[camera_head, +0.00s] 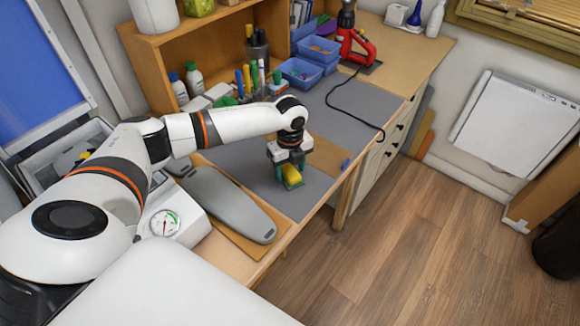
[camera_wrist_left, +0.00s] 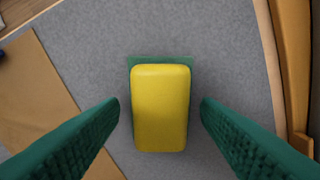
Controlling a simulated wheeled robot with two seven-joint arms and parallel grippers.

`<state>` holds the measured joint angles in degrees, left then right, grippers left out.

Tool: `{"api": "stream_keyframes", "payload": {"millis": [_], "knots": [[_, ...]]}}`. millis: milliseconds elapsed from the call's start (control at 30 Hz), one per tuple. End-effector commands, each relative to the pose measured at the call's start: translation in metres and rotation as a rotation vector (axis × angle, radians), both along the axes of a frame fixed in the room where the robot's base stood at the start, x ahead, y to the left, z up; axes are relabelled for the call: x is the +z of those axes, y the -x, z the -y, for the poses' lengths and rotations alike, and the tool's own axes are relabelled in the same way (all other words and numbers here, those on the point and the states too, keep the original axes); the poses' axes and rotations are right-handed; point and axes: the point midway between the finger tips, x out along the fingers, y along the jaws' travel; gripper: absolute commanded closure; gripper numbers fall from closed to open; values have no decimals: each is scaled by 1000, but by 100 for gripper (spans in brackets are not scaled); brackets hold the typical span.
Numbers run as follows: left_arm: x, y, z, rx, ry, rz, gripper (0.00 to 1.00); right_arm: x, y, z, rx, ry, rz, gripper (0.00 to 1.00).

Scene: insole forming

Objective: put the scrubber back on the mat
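The scrubber (camera_head: 291,176), a yellow block with a green underside, is on the grey mat (camera_head: 308,196) near the front edge of the bench. My left gripper (camera_head: 287,172) is directly above it, pointing down. In the left wrist view the scrubber (camera_wrist_left: 160,108) is between the two green fingers, with a clear gap on each side, so the gripper is open and not gripping it. The grey mat (camera_wrist_left: 190,35) shows around it. My right gripper is not in view.
A grey insole-shaped piece (camera_head: 230,203) and a dial gauge (camera_head: 165,223) are left of the scrubber. Pens, bottles and blue bins (camera_head: 300,73) stand behind. A black cable (camera_head: 352,114) crosses the right side.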

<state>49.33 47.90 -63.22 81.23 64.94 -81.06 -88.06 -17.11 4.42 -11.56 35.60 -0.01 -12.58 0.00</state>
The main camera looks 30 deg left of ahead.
Motion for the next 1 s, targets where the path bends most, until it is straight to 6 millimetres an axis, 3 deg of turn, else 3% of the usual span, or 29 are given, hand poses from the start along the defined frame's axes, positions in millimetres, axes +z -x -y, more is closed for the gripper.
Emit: {"api": "stream_keyframes", "payload": {"millis": [267, 700, 1000], "knots": [[10, -1, 0, 0, 1, 3, 43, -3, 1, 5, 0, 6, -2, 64], [97, -1, 0, 0, 1, 4, 43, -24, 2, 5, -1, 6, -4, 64], [123, 0, 0, 1, 1, 0, 43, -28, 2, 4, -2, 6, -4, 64]]}}
